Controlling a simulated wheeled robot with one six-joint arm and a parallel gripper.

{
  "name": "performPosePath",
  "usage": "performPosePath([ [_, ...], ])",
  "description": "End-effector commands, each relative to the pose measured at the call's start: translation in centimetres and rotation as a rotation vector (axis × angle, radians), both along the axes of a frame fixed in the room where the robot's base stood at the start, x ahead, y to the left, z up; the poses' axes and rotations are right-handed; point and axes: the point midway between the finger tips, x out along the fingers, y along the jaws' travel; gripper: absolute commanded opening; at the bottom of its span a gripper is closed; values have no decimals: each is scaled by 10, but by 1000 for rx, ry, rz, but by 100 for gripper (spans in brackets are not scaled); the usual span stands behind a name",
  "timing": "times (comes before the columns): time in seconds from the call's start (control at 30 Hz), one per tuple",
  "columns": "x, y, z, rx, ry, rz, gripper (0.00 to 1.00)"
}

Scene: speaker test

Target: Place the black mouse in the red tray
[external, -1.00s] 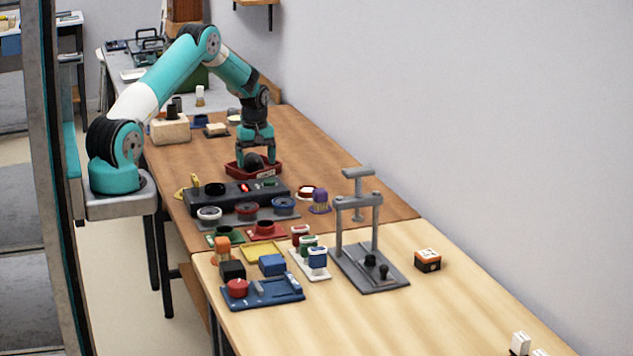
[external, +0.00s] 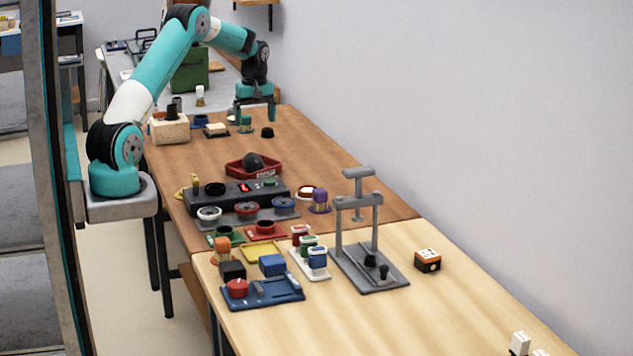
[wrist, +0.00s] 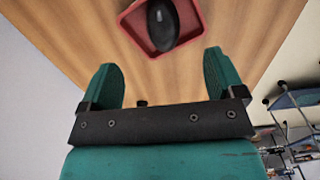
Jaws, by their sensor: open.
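The black mouse (external: 252,161) lies in the red tray (external: 268,173) on the brown table, behind the black box with a red display. In the wrist view the mouse (wrist: 162,24) sits inside the tray (wrist: 138,38), touching its floor and reaching close to one wall. My gripper (external: 255,118) is raised over the far part of the brown table, beyond the tray and apart from it. In the wrist view my gripper (wrist: 163,82) shows its two teal fingers spread wide with nothing between them.
A beige block (external: 170,130) stands at the left edge. The black box (external: 225,198) and several cups are in front of the tray. A grey press (external: 372,275) stands at right front.

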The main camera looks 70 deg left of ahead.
Motion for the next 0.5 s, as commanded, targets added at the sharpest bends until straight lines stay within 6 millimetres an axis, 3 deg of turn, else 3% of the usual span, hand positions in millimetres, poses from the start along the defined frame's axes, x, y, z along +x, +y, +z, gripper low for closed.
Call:
performPosePath([
  [0.37, -1, -4, 14, 3, 0, -9, 88],
  [0.5, -10, -34, 41, 34, 2, -101, 88],
])
